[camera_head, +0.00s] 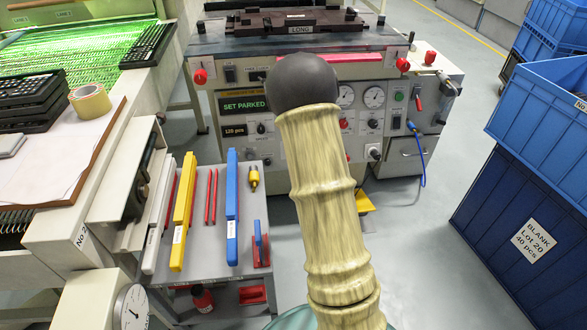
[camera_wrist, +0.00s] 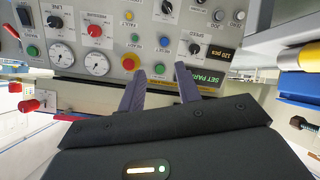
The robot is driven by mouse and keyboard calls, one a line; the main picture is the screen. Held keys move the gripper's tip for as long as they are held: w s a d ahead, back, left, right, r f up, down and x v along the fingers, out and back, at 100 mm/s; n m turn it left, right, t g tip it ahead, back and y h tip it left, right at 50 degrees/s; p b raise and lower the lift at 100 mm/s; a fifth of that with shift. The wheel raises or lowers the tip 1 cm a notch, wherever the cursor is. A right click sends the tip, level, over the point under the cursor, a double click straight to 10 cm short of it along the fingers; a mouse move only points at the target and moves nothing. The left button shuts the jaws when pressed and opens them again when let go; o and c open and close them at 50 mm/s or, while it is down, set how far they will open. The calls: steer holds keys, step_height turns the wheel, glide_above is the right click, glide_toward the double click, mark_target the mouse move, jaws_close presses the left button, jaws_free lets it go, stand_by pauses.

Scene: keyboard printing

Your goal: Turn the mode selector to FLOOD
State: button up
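The machine's control panel (camera_head: 240,104) stands at the back middle in the head view, partly hidden by my arm. In the wrist view the panel appears upside down, with several small black knobs; one knob (camera_wrist: 195,48) is near the "120 pcs" display, another (camera_wrist: 165,8) is at the top edge, and another (camera_wrist: 97,18) is further left. My arm hides the gripper in the head view.
Two gauges (camera_wrist: 97,64) and coloured buttons sit around the knobs. A grey side table (camera_head: 210,210) with yellow and blue tools is left of my arm. Blue crates (camera_head: 475,205) stand at right. Bare floor lies between the arm and the crates.

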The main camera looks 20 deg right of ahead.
steer(key=w+d+f+n+t+y+b, duration=0.1)
steer(key=d+f+n+t+b, duration=0.1)
steer(key=f+b, duration=0.2)
steer(key=w+d+f+n+t+y+b, duration=0.1)
steer(key=d+f+n+t+b, duration=0.1)
steer(key=f, duration=0.8)
steer(key=w+d+f+n+t+y+b, duration=0.1)
steer(key=d+f+n+t+y+b, duration=0.1)
steer(key=f+b, duration=0.4)
steer(key=shift+w+f+n+t, duration=0.3)
steer(key=shift+w+f+n, duration=0.15)
steer(key=shift+n, duration=0.35)
steer(key=shift+d, duration=0.1)
steer(key=w+b, duration=0.8)
steer(key=w, duration=0.9)
steer(key=shift+a, duration=0.25)
steer(key=shift+w, duration=0.1)
